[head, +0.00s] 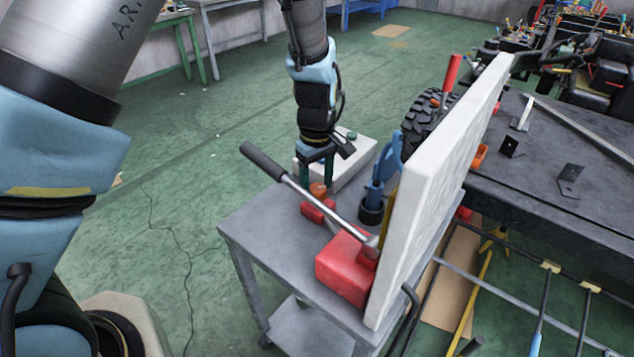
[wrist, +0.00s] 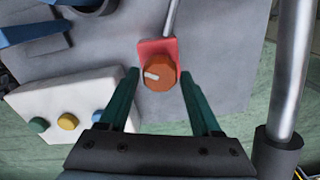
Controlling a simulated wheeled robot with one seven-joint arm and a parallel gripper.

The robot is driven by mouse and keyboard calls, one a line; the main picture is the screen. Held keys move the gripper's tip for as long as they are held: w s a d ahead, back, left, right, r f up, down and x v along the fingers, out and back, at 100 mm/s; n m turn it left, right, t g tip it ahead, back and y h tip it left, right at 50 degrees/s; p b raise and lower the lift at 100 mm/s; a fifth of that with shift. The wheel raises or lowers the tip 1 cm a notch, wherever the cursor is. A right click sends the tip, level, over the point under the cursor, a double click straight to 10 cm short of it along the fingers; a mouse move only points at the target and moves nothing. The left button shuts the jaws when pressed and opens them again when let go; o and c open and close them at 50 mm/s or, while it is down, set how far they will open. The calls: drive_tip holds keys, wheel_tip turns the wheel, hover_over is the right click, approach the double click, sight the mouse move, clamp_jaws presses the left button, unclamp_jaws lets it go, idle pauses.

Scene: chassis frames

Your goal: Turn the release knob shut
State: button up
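The release knob (wrist: 160,76) is a round orange knob with a white pointer mark on its face, pointing left in the wrist view. It sits on a small red base (wrist: 147,47), with a metal rod running away from it. In the head view the knob (head: 318,189) and its red base (head: 318,211) are on the grey cart, partly hidden by my gripper. My gripper (wrist: 158,78) is open, with its green fingers on either side of the knob and a small gap at each side. In the head view my gripper (head: 317,166) points down over the knob.
A red jack body (head: 342,270) with a long black-gripped lever (head: 300,190) crosses in front of the knob. A white panel (head: 430,190) stands to the right on the grey cart (head: 250,224). A pale box with coloured buttons (wrist: 70,105) is left of the gripper.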

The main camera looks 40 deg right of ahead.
clamp_jaws()
idle(0.3)
drive_tip(key=shift+m, duration=0.3)
drive_tip(key=m+b, duration=0.1)
drive_tip(key=m, duration=0.4)
drive_tip(key=shift+b, duration=0.35)
drive_tip(key=m+b, duration=0.1)
drive_tip(key=m, duration=0.5)
drive_tip(key=shift+m, duration=0.3)
drive_tip(key=shift+o, duration=1.6)
unclamp_jaws()
drive_tip(key=shift+r, duration=0.1)
